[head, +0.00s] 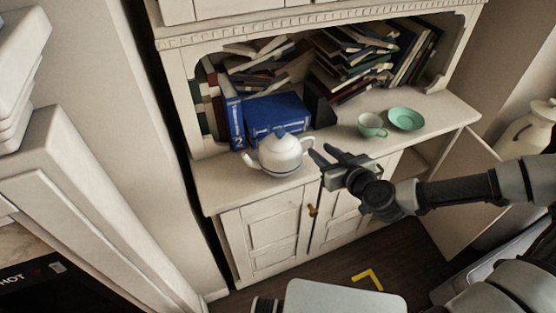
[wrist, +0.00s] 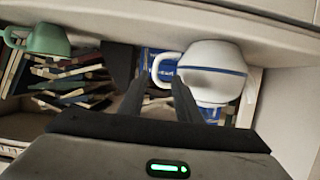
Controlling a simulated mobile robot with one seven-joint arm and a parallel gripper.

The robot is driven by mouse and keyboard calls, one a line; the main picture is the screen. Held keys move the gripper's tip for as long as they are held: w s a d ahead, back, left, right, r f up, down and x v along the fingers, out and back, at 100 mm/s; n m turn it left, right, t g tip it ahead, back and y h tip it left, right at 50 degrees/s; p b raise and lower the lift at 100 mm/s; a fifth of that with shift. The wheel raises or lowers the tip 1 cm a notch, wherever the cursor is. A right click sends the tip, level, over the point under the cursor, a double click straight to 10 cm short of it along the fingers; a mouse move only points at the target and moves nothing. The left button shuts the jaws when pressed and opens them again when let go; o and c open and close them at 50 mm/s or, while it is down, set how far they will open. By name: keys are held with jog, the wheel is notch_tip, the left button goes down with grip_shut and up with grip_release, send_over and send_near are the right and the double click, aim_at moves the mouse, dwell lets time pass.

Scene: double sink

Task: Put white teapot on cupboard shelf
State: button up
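The white teapot (head: 281,155) with a blue-grey lid knob stands upright on the cupboard's ledge (head: 222,184), in front of blue books. In the wrist view the teapot (wrist: 215,70) shows a blue band, and its handle loop (wrist: 160,68) faces my fingers. My gripper (head: 321,154) is just right of the teapot at the handle side. Its fingers (wrist: 158,85) are apart, with the handle showing between and beyond their tips. I cannot tell whether they touch it. Below the ledge, the open right door (head: 458,180) shows part of the cupboard's inside (head: 412,168).
A green cup (head: 371,126) and green saucer (head: 406,118) stand on the ledge to the right. Blue books (head: 275,114) and leaning piles of books (head: 350,58) fill the niche behind. A white jar (head: 527,133) stands at the far right. The left lower door (head: 265,232) is shut.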

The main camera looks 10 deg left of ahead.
aim_at(314, 143)
jog(key=x, duration=0.7)
jog(key=shift+w+d+r, duration=0.1)
jog(key=shift+w+d, duration=0.2)
jog(key=shift+w, duration=0.05)
grip_shut()
jog(key=shift+r, duration=0.2)
dwell(0.8)
